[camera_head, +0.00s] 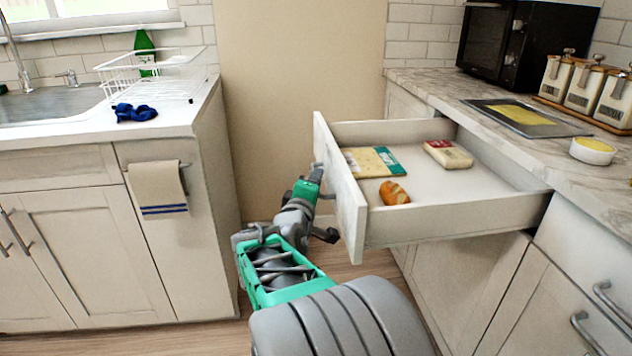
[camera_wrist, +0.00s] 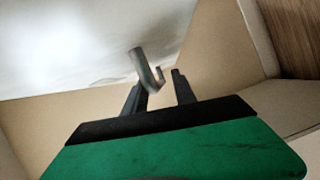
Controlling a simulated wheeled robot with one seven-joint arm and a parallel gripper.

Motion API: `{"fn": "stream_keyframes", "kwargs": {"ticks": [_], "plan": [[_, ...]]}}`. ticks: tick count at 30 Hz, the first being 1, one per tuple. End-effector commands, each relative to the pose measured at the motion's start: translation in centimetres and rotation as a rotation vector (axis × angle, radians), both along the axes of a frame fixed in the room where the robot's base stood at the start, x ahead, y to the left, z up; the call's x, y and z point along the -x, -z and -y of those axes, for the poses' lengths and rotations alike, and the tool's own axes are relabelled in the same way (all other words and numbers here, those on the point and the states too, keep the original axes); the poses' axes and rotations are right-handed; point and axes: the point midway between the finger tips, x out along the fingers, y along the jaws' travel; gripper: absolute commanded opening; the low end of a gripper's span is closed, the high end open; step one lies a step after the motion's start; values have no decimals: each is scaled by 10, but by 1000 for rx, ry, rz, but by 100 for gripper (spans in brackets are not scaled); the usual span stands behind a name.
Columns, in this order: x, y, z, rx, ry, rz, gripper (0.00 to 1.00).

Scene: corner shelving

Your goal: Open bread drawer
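The bread drawer (camera_head: 455,215) is pulled out far from the right-hand cabinet. A bread roll (camera_head: 394,193), a pack with a green end (camera_head: 372,161) and a pack with a red label (camera_head: 448,154) lie inside it. My gripper (camera_head: 318,168) is at the outer side of the drawer front (camera_head: 345,196). In the wrist view the two fingers of my gripper (camera_wrist: 160,92) stand apart, with the curved metal handle (camera_wrist: 148,68) close to their tips. I cannot tell whether they touch it. The handle is mostly hidden in the head view.
The left counter (camera_head: 205,103) holds a dish rack (camera_head: 150,75) and a blue cloth (camera_head: 135,112). A towel (camera_head: 158,188) hangs on its front. The right counter (camera_head: 440,82) carries a microwave (camera_head: 490,45) and canisters (camera_head: 588,82). Bare floor shows between the cabinets.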

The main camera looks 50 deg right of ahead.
Motion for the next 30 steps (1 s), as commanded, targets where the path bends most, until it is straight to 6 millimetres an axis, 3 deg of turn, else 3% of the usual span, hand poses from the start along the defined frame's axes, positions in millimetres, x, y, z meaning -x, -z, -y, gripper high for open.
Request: {"fn": "stream_keyframes", "kwargs": {"ticks": [9, 23, 27, 30], "plan": [[27, -7, -54, -1, -5, 1, 32], [32, -6, -60, -2, 0, 1, 32], [26, -22, -69, -87, -17, 30, 32], [14, -43, -93, -274, -46, 78, 32]]}}
